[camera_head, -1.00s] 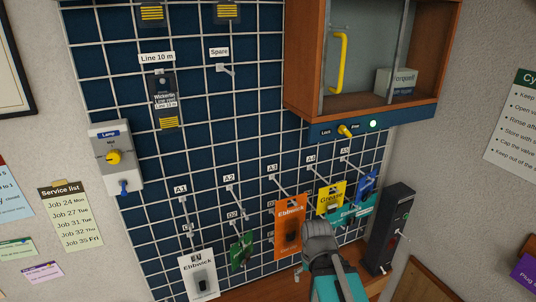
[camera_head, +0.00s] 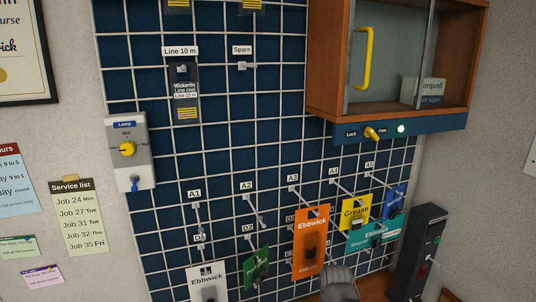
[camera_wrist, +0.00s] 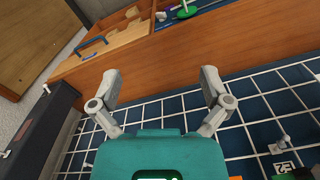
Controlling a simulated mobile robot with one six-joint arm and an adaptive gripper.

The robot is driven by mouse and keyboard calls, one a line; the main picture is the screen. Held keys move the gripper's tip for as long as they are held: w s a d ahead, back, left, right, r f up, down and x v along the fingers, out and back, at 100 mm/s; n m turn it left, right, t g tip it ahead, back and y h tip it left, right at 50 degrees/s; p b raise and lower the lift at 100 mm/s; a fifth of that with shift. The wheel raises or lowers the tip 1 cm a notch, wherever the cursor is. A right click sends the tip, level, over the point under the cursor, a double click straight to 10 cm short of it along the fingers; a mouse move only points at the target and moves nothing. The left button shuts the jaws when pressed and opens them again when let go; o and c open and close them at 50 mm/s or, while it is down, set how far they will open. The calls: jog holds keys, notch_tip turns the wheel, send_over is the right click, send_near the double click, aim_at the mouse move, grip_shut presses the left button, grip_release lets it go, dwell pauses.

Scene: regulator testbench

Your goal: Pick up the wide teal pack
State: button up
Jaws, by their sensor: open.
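The wide teal pack (camera_head: 362,239) hangs low on the right of the blue grid wall in the head view. It sits below the yellow Grease pack (camera_head: 355,212) and right of the orange Ebbwick pack (camera_head: 311,240). In the head view only a grey part of my gripper shows at the bottom edge, below and left of the teal pack. In the wrist view my gripper (camera_wrist: 162,92) has its two grey fingers wide apart with nothing between them. I cannot make out the teal pack in the wrist view.
A blue pack (camera_head: 394,203) hangs right of the yellow one, and a green pack (camera_head: 256,268) left of the orange. A dark upright box (camera_head: 419,250) stands right of the grid. A wooden cabinet (camera_head: 480,60) juts out above. Several pegs protrude.

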jog(key=shift+r, duration=0.1)
dwell(0.3)
jog(key=n+t+y+p, duration=0.35)
jog(key=t+p, duration=0.45)
jog(key=p, duration=0.5)
send_near(381, 239)
jog(key=s+r, duration=0.2)
jog(key=shift+s+d+f+n+h, duration=0.1)
jog(key=shift+s+d+n+h, duration=0.1)
jog(key=shift+d+n+h, duration=0.05)
jog(key=shift+f, duration=0.1)
jog(key=shift+b+x, duration=3.1)
jog(key=shift+x, duration=1.15)
jog(key=shift+w, duration=0.15)
